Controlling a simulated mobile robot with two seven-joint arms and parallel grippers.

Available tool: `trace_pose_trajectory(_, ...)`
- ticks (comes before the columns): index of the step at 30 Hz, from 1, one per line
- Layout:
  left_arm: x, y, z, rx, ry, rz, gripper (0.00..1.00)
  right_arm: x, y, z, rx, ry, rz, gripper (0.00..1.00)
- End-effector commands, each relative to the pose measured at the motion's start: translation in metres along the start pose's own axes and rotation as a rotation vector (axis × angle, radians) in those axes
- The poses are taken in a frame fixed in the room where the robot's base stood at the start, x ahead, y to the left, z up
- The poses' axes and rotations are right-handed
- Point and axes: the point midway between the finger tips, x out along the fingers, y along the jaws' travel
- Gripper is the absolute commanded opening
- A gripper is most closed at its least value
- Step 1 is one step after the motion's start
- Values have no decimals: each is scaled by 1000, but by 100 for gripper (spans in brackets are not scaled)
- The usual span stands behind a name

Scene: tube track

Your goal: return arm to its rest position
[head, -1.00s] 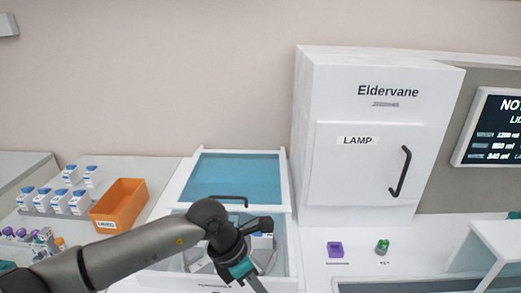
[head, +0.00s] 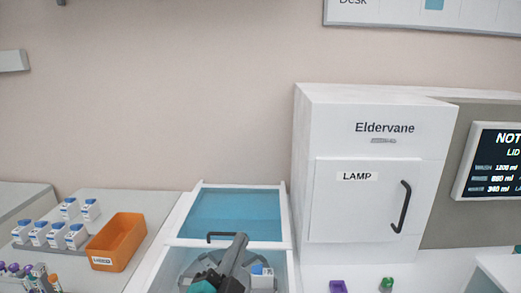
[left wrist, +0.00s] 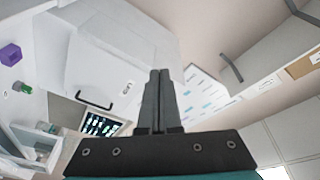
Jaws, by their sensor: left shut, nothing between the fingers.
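My left gripper (left wrist: 158,100) shows in the left wrist view with its two dark fingers together and nothing between them. In the head view my left arm's dark wrist parts (head: 232,262) are at the bottom middle, in front of an open white bin with a blue lid panel (head: 235,213). The fingertips cannot be made out there. My right gripper is in neither view.
A white Eldervane cabinet (head: 370,135) with a closed LAMP door stands right of the bin. An orange tray (head: 117,240) and several blue-capped bottles (head: 57,232) are at the left. A purple block (head: 338,287) and a green-capped tube (head: 386,284) sit at the bottom right.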

Motion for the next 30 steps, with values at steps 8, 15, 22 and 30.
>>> trace_pose_trajectory(8, -101, 48, 130, -422, -659, 179, 0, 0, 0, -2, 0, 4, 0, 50)
trace_pose_trajectory(15, -208, 92, 167, -644, -1064, 361, 0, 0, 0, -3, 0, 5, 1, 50)
trace_pose_trajectory(22, -292, 116, 163, -774, -1334, 520, 0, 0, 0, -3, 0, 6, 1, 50)
trace_pose_trajectory(30, -288, 177, 214, -764, -1354, 537, 0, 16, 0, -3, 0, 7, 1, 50)
